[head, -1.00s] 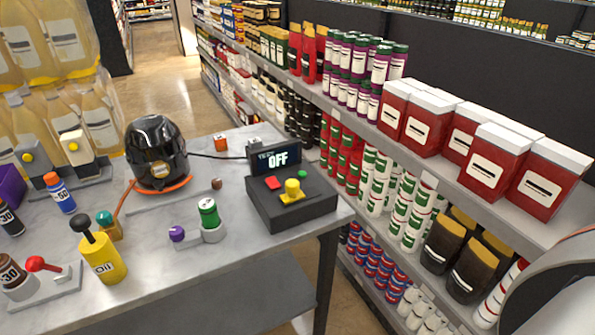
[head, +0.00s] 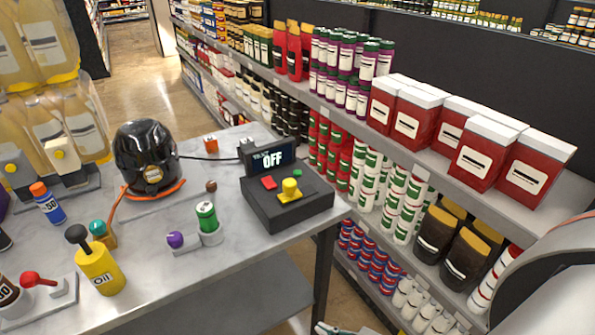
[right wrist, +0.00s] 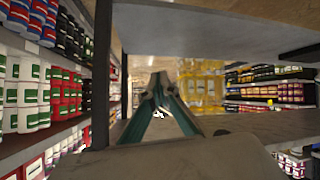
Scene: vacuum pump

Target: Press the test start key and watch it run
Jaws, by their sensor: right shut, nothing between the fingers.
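A dark control box (head: 290,211) sits near the right corner of the grey table. On its top are a red key (head: 269,182), a yellow raised knob (head: 290,188) and a small green button (head: 297,174); I cannot read which is the test start key. The display (head: 272,159) behind them reads OFF. My right gripper (head: 332,328) just shows at the bottom edge of the head view, below and apart from the box. In the right wrist view its fingers (right wrist: 158,100) are shut with nothing between them, under the table's level. My left gripper is not in view.
A black round pump (head: 150,158) with an orange hose stands left of the box, joined by a cable. A green can (head: 206,217), a purple knob (head: 175,239) and a yellow oil can (head: 98,268) stand in front. Stocked shelves (head: 470,195) run close along the right.

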